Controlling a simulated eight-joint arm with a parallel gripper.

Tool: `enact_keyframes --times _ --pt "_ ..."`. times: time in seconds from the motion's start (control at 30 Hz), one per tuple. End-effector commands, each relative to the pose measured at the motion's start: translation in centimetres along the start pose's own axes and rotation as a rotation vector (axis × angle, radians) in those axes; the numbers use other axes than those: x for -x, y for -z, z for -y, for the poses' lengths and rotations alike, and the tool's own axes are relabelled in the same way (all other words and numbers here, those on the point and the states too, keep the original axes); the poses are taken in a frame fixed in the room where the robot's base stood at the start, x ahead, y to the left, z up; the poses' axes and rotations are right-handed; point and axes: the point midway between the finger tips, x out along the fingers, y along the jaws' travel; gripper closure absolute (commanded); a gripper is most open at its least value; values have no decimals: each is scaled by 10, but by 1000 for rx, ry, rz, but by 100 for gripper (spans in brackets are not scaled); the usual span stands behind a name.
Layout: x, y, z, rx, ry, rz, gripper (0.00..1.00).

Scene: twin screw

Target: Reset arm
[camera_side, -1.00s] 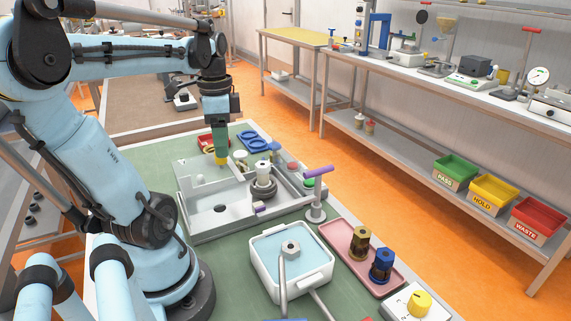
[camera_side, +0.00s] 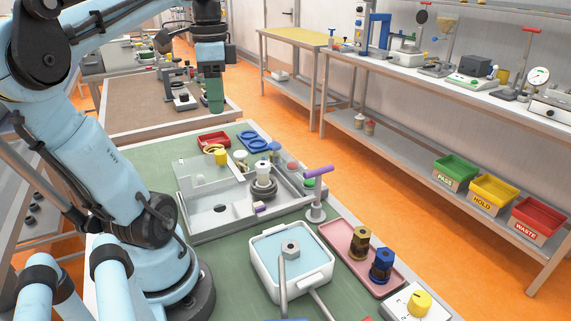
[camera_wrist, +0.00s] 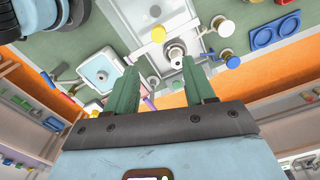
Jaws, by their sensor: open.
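My gripper (camera_side: 214,94) is raised above the far end of the green work table (camera_side: 226,258) in the side view, pointing down and clear of everything. In the wrist view my gripper (camera_wrist: 166,84) shows two green fingers spread apart with nothing between them. Below it lies the grey fixture tray (camera_side: 205,222) with a white and dark threaded post (camera_side: 263,176) standing in it. A yellow round piece (camera_side: 220,156) sits at the tray's far side.
A white bin (camera_side: 258,283) with a hex nut (camera_side: 290,247), a pink tray (camera_side: 345,242) with two hex-ended parts, and a purple-handled stand (camera_side: 315,208) are nearer the camera. A red tray (camera_side: 213,139) and blue double-ring holder (camera_side: 253,141) lie at the far end. Air around my gripper is free.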

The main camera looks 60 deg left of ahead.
Motion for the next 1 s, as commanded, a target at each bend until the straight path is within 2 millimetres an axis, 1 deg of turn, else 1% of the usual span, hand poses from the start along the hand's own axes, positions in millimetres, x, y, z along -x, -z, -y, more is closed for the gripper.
enact_keyframes --times 0.1,0.17,0.27,0.33,0.47,0.5,0.57,0.6,0.7,0.83,0.9,1.0 --pt "-1 1 0 0 2 -1 46" --pt "-4 5 -2 2 11 -6 46" --pt "-15 23 -8 20 51 -30 46" --pt "-29 43 -16 43 94 -67 46" --pt "-60 87 -44 103 169 -185 46" --pt "-69 100 -55 124 182 -230 46" --pt "-82 116 -72 156 193 -300 46" --pt "-90 126 -84 176 194 -348 46" --pt "-108 145 -112 223 175 -458 46" --pt "-123 158 -140 269 132 -559 46" --pt "-127 162 -150 286 113 -592 46" --pt "-130 164 -156 299 98 -614 46"
